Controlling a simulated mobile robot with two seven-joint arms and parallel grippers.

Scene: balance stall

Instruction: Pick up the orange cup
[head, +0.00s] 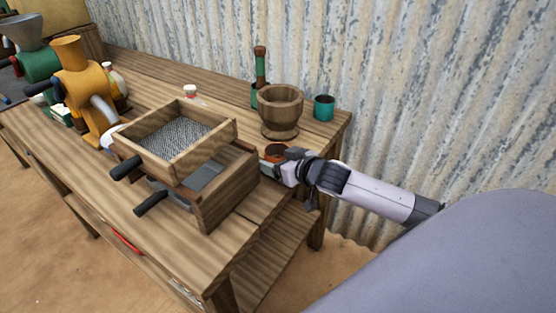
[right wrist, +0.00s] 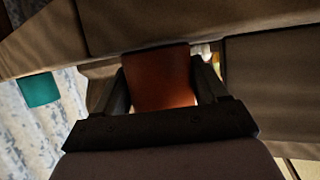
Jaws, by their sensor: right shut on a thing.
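The orange cup (head: 275,151) stands near the right end of the wooden table, just right of the wooden sieve box. My right gripper (head: 272,158) is at the cup and shut on it, coming in from the right. In the right wrist view the orange cup (right wrist: 160,78) sits between the two dark fingers of my right gripper (right wrist: 163,88). The cup's lower part is hidden in the head view, and I cannot tell whether it touches the table. My left gripper is not in view.
A wooden mortar (head: 281,112) stands behind the cup, with a green cup (head: 324,107) to its right. The wooden sieve box (head: 150,155) is close on the left. A yellow grinder (head: 85,85) stands farther left. A corrugated wall (head: 420,100) rises behind the table.

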